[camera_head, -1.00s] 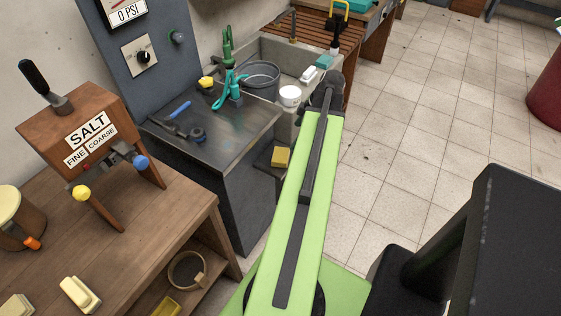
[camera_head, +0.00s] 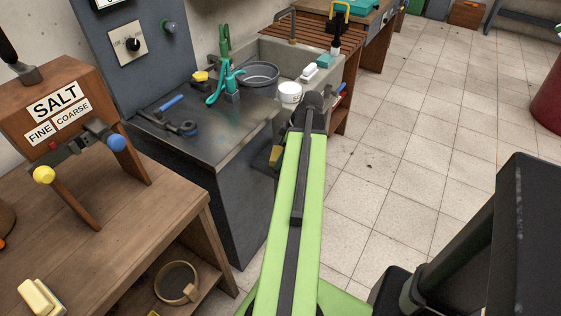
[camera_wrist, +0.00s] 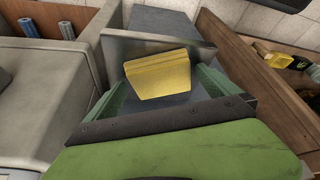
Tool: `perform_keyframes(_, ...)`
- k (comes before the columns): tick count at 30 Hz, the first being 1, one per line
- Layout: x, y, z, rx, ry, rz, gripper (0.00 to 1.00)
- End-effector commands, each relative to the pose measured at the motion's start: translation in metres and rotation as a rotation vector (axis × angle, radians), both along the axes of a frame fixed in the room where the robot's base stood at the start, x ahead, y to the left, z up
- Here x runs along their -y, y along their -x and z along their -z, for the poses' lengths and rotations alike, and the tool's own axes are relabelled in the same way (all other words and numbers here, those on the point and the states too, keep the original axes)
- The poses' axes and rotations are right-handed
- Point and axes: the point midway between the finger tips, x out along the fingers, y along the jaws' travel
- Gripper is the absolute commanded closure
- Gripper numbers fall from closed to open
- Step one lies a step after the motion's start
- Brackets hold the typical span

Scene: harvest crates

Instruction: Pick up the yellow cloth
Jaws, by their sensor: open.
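The yellow cloth (camera_wrist: 158,75) looks like a folded, thick block in the wrist view. It rests on a small grey metal shelf (camera_wrist: 160,24) with a raised edge. My gripper (camera_wrist: 162,82) is open, with one green finger to the left of the cloth and the other to its right. Whether the fingers touch it is not clear. In the head view the cloth (camera_head: 276,155) shows as a small yellow patch beside the grey cabinet, partly hidden by my green arm. My gripper is hidden there.
A grey worktop (camera_head: 205,135) holds teal and blue tools. Behind it is a sink (camera_head: 300,52) with a white tub (camera_head: 290,92). A wooden bench (camera_head: 110,235) with a salt dispenser (camera_head: 60,112) stands at left. The tiled floor at right is mostly clear.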

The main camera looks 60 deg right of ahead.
Motion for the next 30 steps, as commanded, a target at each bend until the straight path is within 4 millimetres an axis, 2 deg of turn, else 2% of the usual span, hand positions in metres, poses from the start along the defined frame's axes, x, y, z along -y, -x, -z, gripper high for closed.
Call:
perform_keyframes(4,0.0,0.0,-0.002,0.0,0.0,0.0,0.03)
perform_keyframes(18,0.001,0.001,-0.002,0.0,0.0,0.001,0.64)
perform_keyframes(25,0.001,0.001,-0.005,0.0,0.001,0.001,0.65)
perform_keyframes(30,0.001,0.001,-0.02,0.0,0.001,0.001,0.65)
